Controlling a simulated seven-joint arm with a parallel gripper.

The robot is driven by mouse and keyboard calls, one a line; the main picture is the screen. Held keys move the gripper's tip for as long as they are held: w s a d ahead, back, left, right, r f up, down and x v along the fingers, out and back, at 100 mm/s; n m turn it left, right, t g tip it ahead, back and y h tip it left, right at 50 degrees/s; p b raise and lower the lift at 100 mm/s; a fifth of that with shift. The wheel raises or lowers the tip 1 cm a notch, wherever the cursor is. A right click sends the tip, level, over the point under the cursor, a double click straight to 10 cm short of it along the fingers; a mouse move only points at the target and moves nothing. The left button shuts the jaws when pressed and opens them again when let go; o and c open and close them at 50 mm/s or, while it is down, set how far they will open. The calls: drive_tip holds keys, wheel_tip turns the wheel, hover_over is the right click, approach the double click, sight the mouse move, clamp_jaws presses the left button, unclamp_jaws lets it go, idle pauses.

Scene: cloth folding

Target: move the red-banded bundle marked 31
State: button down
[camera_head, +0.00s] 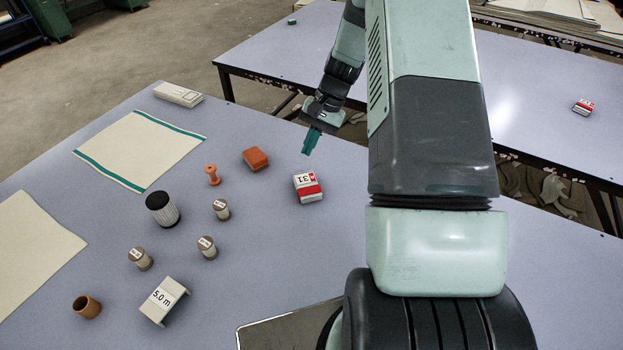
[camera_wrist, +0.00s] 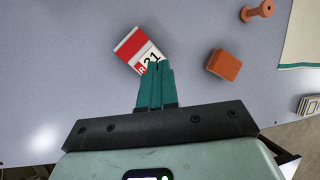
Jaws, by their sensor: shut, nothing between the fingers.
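My gripper (camera_head: 307,152) has teal fingers pointing down, above and behind the bundle in the head view. In the wrist view the fingers of my gripper (camera_wrist: 159,68) are together with nothing between them. They appear apart from the bundle, but the exact gap is hard to tell.
An orange block (camera_head: 255,158) and an orange spool (camera_head: 212,175) lie left of the bundle. Several labelled spools, a dark-topped cylinder (camera_head: 162,209) and a cream cloth (camera_head: 141,148) are farther left. Another red-banded bundle (camera_head: 583,106) lies on the far table (camera_head: 545,120).

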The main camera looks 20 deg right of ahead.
sight(312, 189)
drive_tip(key=w+a+r+n+h, duration=0.1)
drive_tip(key=w+a+n+h, duration=0.6)
drive_tip(key=n, duration=0.5)
drive_tip(key=shift+m+y, duration=0.4)
drive_tip(key=shift+y, duration=0.2)
drive_tip(key=f, duration=0.6)
drive_tip(key=d+f, duration=0.1)
drive_tip(key=f, duration=0.2)
drive_tip(key=shift+d, duration=0.1)
drive_tip(key=s+d, duration=0.1)
drive_tip(key=s, duration=0.2)
drive_tip(key=s+d, duration=0.2)
drive_tip(key=s, duration=0.2)
drive_tip(key=s+d+f, duration=0.1)
drive_tip(key=s+d, duration=0.1)
drive_tip(key=s, duration=0.2)
drive_tip(key=shift+w+f, duration=0.15)
drive_tip(key=shift+f, duration=0.3)
